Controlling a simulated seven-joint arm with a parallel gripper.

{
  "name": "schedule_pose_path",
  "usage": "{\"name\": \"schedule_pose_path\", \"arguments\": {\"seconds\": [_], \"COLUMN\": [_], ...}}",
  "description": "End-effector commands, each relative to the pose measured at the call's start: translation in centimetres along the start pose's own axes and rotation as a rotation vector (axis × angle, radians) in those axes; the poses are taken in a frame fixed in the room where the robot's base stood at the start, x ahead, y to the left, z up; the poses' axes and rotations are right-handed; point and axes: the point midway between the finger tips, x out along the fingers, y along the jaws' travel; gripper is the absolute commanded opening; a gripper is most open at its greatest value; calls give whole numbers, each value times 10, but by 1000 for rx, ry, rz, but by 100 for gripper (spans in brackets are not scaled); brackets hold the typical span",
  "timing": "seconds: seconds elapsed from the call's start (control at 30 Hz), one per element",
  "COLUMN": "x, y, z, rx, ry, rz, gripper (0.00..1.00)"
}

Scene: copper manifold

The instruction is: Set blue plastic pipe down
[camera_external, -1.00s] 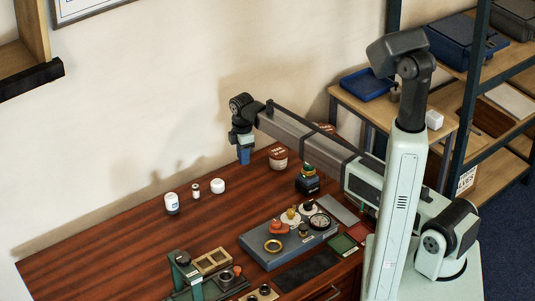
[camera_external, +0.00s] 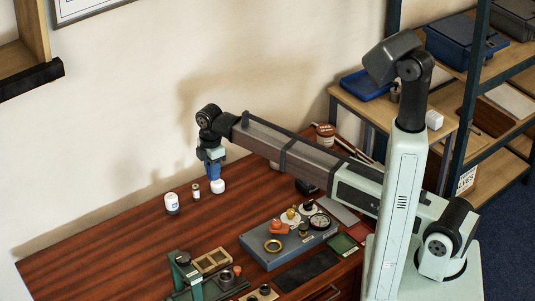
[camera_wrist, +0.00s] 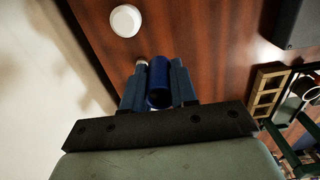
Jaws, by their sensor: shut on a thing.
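The blue plastic pipe (camera_external: 213,171) is a short blue cylinder at the end of my arm. My gripper (camera_external: 212,162) is shut on it, and the wrist view shows the pipe (camera_wrist: 158,80) between the two dark blue fingers (camera_wrist: 158,92). The pipe hangs roughly upright on the left side of the bench, near the wall. Its lower end shows just above and left of a white jar (camera_external: 218,187) in the external view. I cannot tell how far it is from the wooden top (camera_external: 110,245).
A white bottle (camera_external: 172,204) and a small vial (camera_external: 196,191) stand left of the pipe. A white round lid (camera_wrist: 125,20) shows in the wrist view. A grey tray (camera_external: 262,256) with fittings and a green stand (camera_external: 185,270) are nearer. The bench's left part is clear.

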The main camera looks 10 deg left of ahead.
Motion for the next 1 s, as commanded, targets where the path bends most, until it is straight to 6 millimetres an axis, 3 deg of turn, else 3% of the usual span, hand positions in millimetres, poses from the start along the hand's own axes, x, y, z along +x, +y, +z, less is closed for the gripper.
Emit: {"name": "schedule_pose_path", "arguments": {"seconds": [0.13, 0.3, 0.73, 1.0], "x": [0, 0, 4, 40], "y": [-35, -53, -54, -55], "z": [-20, -14, -13, -13], "rx": [3, 133, 356, 358], "ry": [1, 0, -2, -3], "rz": [0, -1, -5, -6], "gripper": [0, 0, 0, 0]}}
